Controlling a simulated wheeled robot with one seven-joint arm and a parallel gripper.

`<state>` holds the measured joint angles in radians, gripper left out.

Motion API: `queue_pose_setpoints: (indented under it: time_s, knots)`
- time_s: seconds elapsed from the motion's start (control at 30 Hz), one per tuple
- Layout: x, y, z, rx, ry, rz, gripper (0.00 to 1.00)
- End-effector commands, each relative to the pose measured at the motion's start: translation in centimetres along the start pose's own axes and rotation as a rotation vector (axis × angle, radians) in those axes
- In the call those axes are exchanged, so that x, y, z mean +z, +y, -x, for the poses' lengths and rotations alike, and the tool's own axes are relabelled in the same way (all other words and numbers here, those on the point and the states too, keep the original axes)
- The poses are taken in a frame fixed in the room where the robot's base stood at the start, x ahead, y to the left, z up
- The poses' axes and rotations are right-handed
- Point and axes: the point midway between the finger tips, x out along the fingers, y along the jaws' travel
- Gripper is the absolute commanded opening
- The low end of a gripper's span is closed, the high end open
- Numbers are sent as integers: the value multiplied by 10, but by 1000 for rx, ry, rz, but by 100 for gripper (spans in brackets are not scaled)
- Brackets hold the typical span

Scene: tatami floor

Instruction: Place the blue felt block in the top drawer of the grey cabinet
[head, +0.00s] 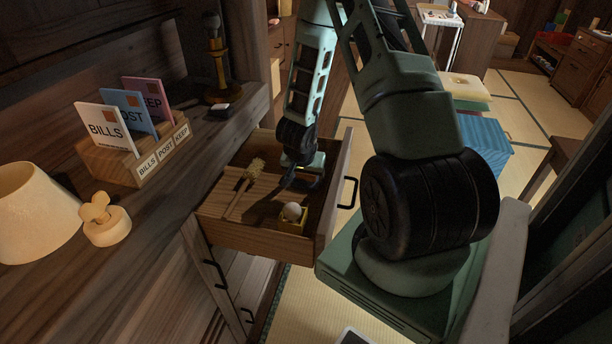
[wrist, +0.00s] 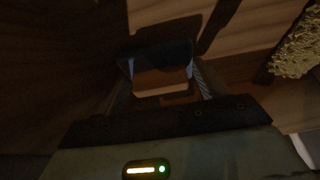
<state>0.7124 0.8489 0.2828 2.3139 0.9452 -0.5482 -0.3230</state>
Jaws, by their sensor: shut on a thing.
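The top drawer (head: 255,240) of the cabinet is pulled open in the head view; its front with a black handle (head: 348,192) faces right. My gripper (head: 302,182) reaches down into the drawer's far part. In the wrist view, my gripper (wrist: 165,78) is shut on a block with a dark blue part (wrist: 160,53) and a brown, pale-edged part, which looks like the blue felt block. The head view does not show the block clearly behind my fingers. I cannot tell whether it touches the drawer bottom.
In the drawer lie a brush-like tool (head: 245,185) and a yellow box with a pale ball (head: 292,212). The cabinet top holds a letter rack (head: 135,160), a lampshade (head: 35,210) and a wooden knobbed piece (head: 105,225). A blue box (head: 480,145) stands on the tatami.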

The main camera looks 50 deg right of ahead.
Motion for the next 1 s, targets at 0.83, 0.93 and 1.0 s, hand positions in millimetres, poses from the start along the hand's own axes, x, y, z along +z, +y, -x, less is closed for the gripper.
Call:
queue_pose_setpoints:
  time_s: [0.83,0.93,1.0]
  knots:
    - [-2,-1,45,-2,4,3,94]
    - [-2,-1,68,-2,4,3,94]
    - [-2,-1,82,-2,4,2,94]
